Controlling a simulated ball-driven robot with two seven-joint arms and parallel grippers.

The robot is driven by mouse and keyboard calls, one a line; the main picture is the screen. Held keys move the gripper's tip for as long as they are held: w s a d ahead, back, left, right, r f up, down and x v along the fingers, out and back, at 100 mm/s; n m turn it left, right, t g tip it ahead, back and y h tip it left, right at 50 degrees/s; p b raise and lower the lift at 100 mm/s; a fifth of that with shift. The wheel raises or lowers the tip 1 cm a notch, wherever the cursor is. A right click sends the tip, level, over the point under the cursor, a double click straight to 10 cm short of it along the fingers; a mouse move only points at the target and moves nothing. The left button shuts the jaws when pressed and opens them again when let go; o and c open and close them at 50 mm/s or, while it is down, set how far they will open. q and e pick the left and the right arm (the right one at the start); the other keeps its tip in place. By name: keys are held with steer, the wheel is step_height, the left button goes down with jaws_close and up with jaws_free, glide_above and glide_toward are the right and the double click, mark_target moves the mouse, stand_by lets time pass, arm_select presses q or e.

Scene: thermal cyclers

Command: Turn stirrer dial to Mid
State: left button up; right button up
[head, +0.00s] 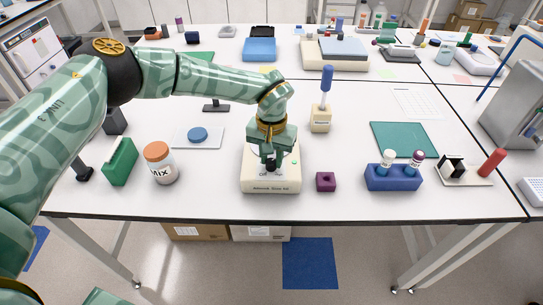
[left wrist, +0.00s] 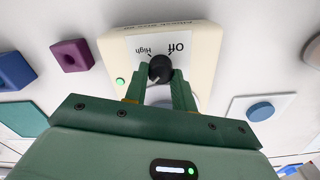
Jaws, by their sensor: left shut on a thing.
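The stirrer (head: 270,183) is a cream box near the front edge of the table, with a white panel and a green light. Its black dial (head: 270,165) is on the front part of the top. In the left wrist view the dial (left wrist: 159,70) shows between the fingertips, with the words "Off" and "High" printed beside it. No "Mid" label can be seen; the gripper covers part of the panel. My left gripper (head: 270,158) points down over the stirrer and is shut on the dial. It also shows in the left wrist view (left wrist: 160,82). My right gripper is not in view.
A purple block (head: 326,181) stands just right of the stirrer, and a blue rack (head: 392,178) with vials further right. A jar labelled "Mix" (head: 160,163) and a green block (head: 120,161) stand to the left. A cream holder (head: 321,118) with a blue-handled tool stands behind.

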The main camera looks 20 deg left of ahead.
mark_target(272, 160)
arm_select(q)
steer(key=shift+w+r, duration=0.1)
steer(key=shift+r, duration=0.05)
steer(key=o, duration=1)
step_height(272, 160, up, 16)
steer(key=p, duration=0.1)
steer(key=shift+p, duration=0.3)
steer(key=shift+r, duration=0.1)
